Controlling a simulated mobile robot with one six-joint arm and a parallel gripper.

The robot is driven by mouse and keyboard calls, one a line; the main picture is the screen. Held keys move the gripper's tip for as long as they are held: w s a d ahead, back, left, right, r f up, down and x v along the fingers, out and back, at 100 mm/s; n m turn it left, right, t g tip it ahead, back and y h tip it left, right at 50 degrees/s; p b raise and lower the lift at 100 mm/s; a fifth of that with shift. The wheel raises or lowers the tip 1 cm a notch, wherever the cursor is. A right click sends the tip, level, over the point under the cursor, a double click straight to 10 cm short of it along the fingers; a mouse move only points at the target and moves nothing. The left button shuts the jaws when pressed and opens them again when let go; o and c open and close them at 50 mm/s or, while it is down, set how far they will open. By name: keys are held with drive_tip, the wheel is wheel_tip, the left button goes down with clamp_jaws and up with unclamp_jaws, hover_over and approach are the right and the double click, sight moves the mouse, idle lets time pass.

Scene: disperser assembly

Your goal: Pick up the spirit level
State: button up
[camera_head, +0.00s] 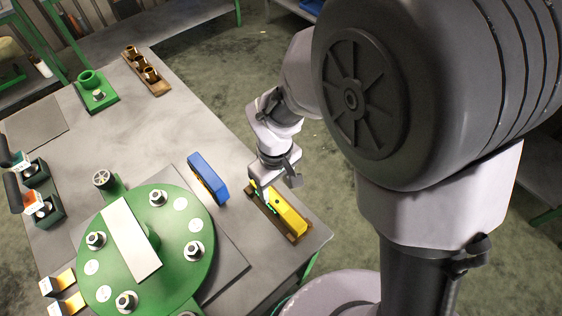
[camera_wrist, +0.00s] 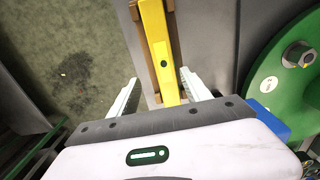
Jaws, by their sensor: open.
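The yellow spirit level (camera_head: 289,213) lies in a brown wooden holder (camera_head: 268,213) near the right edge of the table in the head view. In the wrist view the spirit level (camera_wrist: 157,42) runs from the top edge down between my two fingers, with the wooden holder (camera_wrist: 137,12) showing at its sides. My gripper (camera_wrist: 156,88) is open, with one finger on each side of the level and gaps between. In the head view my wrist hangs over the level's far end and hides it. I cannot tell how far the fingertips are above the holder.
A blue block-like object (camera_head: 207,176) stands just left of the level. A large green round disperser part (camera_head: 180,232) with bolts fills the table's front. A wooden holder with brass parts (camera_head: 146,72) and a green fixture (camera_head: 95,92) are at the back. The table middle (camera_head: 150,140) is clear.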

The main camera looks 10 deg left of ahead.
sight(277, 202)
drive_tip(key=f+b, duration=0.1)
drive_tip(key=s+f+b, duration=0.1)
drive_tip(key=f, duration=0.1)
drive_tip(key=s+f+b, duration=0.1)
drive_tip(key=f, duration=0.1)
drive_tip(key=shift+d+f, duration=0.15)
drive_tip(key=shift+d, duration=0.15)
drive_tip(key=shift+w+f, duration=0.1)
drive_tip(key=shift+f, duration=0.15)
drive_tip(key=shift+r, duration=0.2)
drive_tip(key=shift+c, duration=0.7)
clamp_jaws()
